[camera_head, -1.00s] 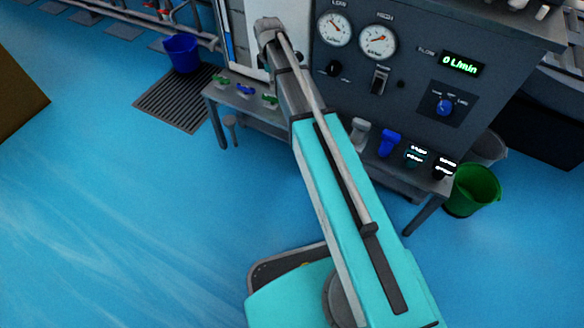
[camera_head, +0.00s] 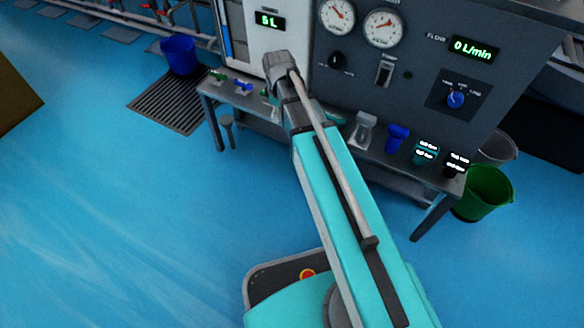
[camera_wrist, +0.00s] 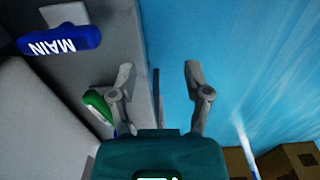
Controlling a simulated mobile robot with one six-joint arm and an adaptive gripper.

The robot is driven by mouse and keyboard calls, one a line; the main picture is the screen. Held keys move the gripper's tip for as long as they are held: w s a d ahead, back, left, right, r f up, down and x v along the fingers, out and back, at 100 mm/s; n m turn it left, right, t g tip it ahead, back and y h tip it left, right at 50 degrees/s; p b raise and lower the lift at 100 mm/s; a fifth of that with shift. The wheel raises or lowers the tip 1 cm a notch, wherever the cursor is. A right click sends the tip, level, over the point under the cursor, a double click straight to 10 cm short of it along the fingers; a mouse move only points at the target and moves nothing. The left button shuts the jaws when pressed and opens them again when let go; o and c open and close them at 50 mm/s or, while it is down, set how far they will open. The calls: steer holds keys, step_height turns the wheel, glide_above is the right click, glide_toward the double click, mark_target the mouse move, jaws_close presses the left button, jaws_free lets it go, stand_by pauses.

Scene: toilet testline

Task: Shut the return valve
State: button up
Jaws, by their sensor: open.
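In the wrist view, my gripper (camera_wrist: 158,78) is open, its two fingers apart with nothing between them. A green valve handle (camera_wrist: 98,106) is beside and partly behind the left finger; I cannot tell if they touch. A blue handle marked MAIN (camera_wrist: 62,42) lies further up and left. In the head view, a green handle (camera_head: 219,77) and a blue handle (camera_head: 243,86) stand on the bench's left end, with another green one partly hidden by my wrist. No label marking the return valve is readable. My gripper's fingers are hidden in the head view.
The grey panel carries two gauges (camera_head: 383,28) and a flow display (camera_head: 474,49) reading 0 L/min. A white unit's display (camera_head: 269,20) reads 5 L. A blue bucket (camera_head: 180,54) and a green bucket (camera_head: 484,194) stand on the floor. The blue floor at left is open.

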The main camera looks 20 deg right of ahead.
steer(key=s+f+m+b, duration=0.9)
steer(key=s+f+b, duration=0.1)
steer(key=s, duration=0.2)
steer(key=shift+s+f, duration=0.35)
steer(key=shift+s, duration=0.05)
steer(key=shift+d, duration=0.1)
steer(key=shift+w+r, duration=0.1)
steer(key=w+r+n+p, duration=1.1)
steer(key=w+r+p, duration=1.1)
steer(key=w, duration=0.4)
steer(key=shift+w+f, duration=0.1)
steer(key=shift+f, duration=0.15)
step_height(320, 180, down, 14)
steer(key=b, duration=1.3)
steer(key=shift+r+b, duration=0.25)
steer(key=shift+b, duration=0.15)
